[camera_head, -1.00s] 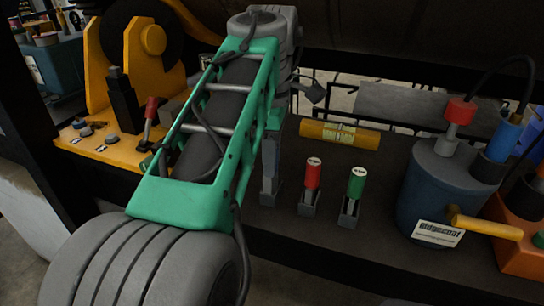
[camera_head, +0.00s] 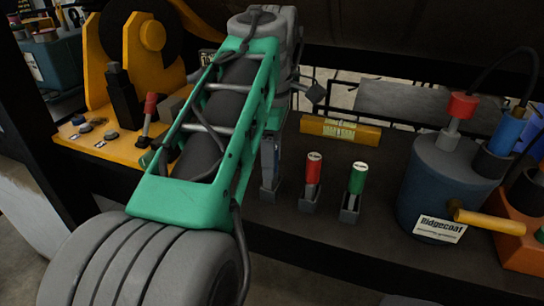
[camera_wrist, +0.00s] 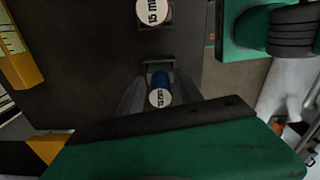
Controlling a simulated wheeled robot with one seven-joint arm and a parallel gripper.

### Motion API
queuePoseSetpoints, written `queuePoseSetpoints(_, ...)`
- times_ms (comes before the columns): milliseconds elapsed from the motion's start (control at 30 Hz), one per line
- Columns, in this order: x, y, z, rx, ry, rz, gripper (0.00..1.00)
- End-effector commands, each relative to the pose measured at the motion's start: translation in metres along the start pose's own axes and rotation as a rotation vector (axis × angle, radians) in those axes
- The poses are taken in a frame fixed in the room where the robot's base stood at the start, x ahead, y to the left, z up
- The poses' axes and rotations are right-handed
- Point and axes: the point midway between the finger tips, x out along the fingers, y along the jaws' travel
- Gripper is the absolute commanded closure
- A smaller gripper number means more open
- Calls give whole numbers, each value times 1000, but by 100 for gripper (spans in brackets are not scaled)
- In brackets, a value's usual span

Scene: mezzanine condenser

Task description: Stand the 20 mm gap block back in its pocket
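The blue gap block (camera_wrist: 160,97) has a white end label, too small to read surely. It stands between the two fingers of my gripper (camera_wrist: 159,88) in the wrist view. The fingers appear shut on it from both sides. A dark grey pocket (camera_wrist: 155,63) shows just beyond the block; I cannot tell whether the block's lower end is seated in it. In the head view my gripper (camera_head: 270,152) is mostly hidden behind my green arm link, with a grey pocket (camera_head: 269,192) below it.
A red block (camera_head: 313,170) and a green block (camera_head: 357,180) stand in pockets to the right. A blue-grey pot (camera_head: 430,185) stands further right. A yellow machine with a red-knobbed lever (camera_head: 150,106) is on the left.

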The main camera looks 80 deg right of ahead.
Motion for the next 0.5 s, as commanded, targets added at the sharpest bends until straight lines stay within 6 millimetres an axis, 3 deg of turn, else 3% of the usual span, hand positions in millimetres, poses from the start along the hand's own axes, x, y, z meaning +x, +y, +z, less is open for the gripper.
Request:
queuePoseSetpoints(333,0,0,0,0,0,-2,49)
queuePoseSetpoints(500,-23,1,0,0,0,1,49)
